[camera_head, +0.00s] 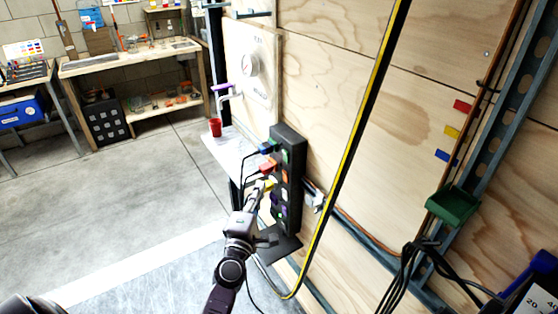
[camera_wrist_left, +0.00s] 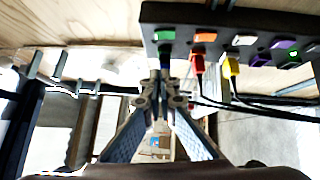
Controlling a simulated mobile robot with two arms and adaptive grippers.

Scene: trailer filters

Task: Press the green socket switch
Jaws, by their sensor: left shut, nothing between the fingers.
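A black socket strip (camera_head: 290,142) stands upright against the plywood wall, with a column of coloured switches. The green switch (camera_head: 285,156) is near its top; it also shows in the left wrist view (camera_wrist_left: 163,35) at the strip's left end. A blue plug (camera_head: 267,149), a red plug (camera_head: 268,168) and a yellow plug (camera_head: 268,184) sit in the strip. My left gripper (camera_head: 259,188) is shut and empty in front of the strip. In the left wrist view its fingertips (camera_wrist_left: 160,78) appear just below the green switch, apart from it. My right gripper is out of view.
Black cables hang from the plugs. A yellow-and-black hose (camera_head: 352,150) runs down the wall right of the strip. A white shelf (camera_head: 231,152) with a red cup (camera_head: 215,127) lies behind it. The concrete floor (camera_head: 110,205) at left is clear.

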